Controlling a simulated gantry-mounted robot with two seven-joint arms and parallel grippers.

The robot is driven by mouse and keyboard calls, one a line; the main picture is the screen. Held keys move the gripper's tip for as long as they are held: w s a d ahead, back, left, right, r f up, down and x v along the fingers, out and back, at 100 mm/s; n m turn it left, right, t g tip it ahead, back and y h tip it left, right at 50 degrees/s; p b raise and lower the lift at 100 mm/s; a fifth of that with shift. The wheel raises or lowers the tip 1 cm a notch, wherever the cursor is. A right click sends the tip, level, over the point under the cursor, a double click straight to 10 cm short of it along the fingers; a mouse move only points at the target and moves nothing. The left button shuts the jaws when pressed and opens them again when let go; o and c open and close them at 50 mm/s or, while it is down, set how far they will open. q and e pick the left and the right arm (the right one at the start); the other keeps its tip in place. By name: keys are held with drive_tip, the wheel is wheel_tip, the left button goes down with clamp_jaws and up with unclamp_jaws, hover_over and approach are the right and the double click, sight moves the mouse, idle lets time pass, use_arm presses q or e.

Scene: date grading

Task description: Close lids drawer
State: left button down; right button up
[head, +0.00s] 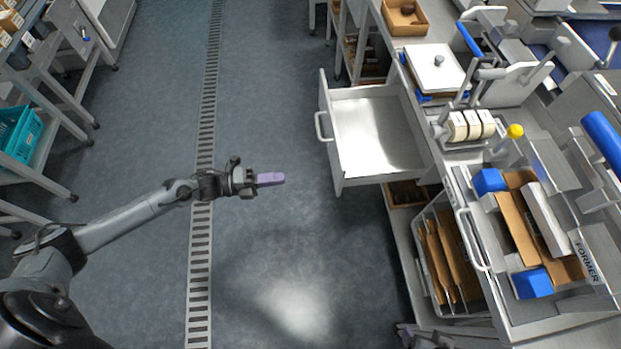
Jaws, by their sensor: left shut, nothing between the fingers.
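The drawer (376,135) is pulled well out of the bench toward the left. It is pale metal, and the inside that shows is empty. Its bar handle (321,126) is on the front panel at its left side. My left gripper (272,179) is shut and empty, with its purple fingers pointing right. It is left of the drawer and a little nearer than the handle, apart from both. Part of what looks like my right gripper (408,333) shows at the bottom edge; its finger opening cannot be made out.
The bench holds a white lidded box (434,68), a wooden tray (405,17) and a machine marked FORMER (588,262). A rack with brown boards (440,262) is below the bench. A teal crate (18,133) is on the left shelving. The floor between is clear.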

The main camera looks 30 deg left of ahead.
sight(336, 172)
use_arm(q)
drive_tip(key=b+x, duration=0.3)
drive_tip(key=x, duration=1)
drive_tip(key=shift+w+d, duration=0.25)
drive_tip(key=shift+d, duration=0.05)
drive_tip(key=shift+w+d, duration=0.1)
drive_tip(key=shift+w+d, duration=0.1)
